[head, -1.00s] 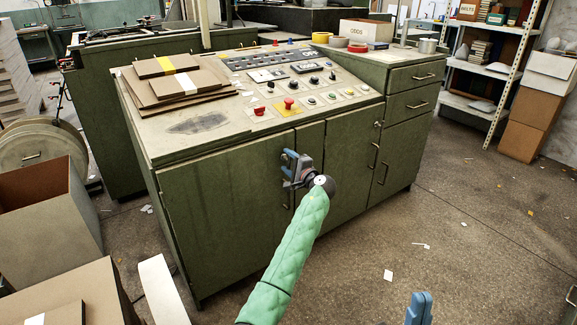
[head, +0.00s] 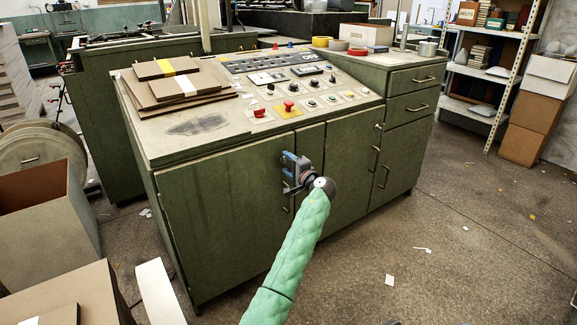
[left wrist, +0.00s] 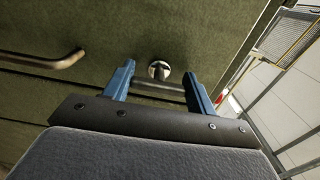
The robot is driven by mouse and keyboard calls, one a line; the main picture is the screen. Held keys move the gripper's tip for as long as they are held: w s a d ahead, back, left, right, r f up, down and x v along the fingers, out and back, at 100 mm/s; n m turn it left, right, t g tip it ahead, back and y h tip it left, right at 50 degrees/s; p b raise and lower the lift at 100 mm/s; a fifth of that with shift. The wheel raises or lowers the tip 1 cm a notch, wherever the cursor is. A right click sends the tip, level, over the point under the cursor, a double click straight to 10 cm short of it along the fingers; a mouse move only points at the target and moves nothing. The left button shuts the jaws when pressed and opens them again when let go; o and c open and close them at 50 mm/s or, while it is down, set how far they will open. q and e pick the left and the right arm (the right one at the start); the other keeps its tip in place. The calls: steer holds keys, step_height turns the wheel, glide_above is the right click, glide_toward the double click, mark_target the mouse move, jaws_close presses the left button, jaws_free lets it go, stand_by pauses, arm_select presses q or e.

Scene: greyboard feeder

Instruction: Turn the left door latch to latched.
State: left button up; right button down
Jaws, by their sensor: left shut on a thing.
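The left door (head: 222,215) is a wide green cabinet door below the control panel and looks closed. My left gripper (head: 288,170) is at its upper right edge, with the blue fingers toward the door. In the left wrist view, the latch (left wrist: 159,70) shows as a round metal boss with a short bar running between the two blue fingers. My left gripper (left wrist: 158,88) is shut on this bar. The bar lies about level across that view. In the head view the gripper hides the latch. Only a dark sliver, perhaps my right gripper, shows at the bottom edge.
A metal pull handle (left wrist: 42,65) is beside the latch in the left wrist view. The console top (head: 200,125) holds cardboard sheets (head: 180,82) and buttons. An open box (head: 45,215) stands at left. The floor (head: 450,230) at right is mostly clear.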

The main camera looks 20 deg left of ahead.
arm_select(q)
steer(key=o, duration=1)
steer(key=shift+f, duration=0.1)
steer(key=p+v, duration=0.1)
steer(key=v, duration=0.6)
steer(key=shift+s+d, duration=0.25)
steer(key=shift+d, duration=0.05)
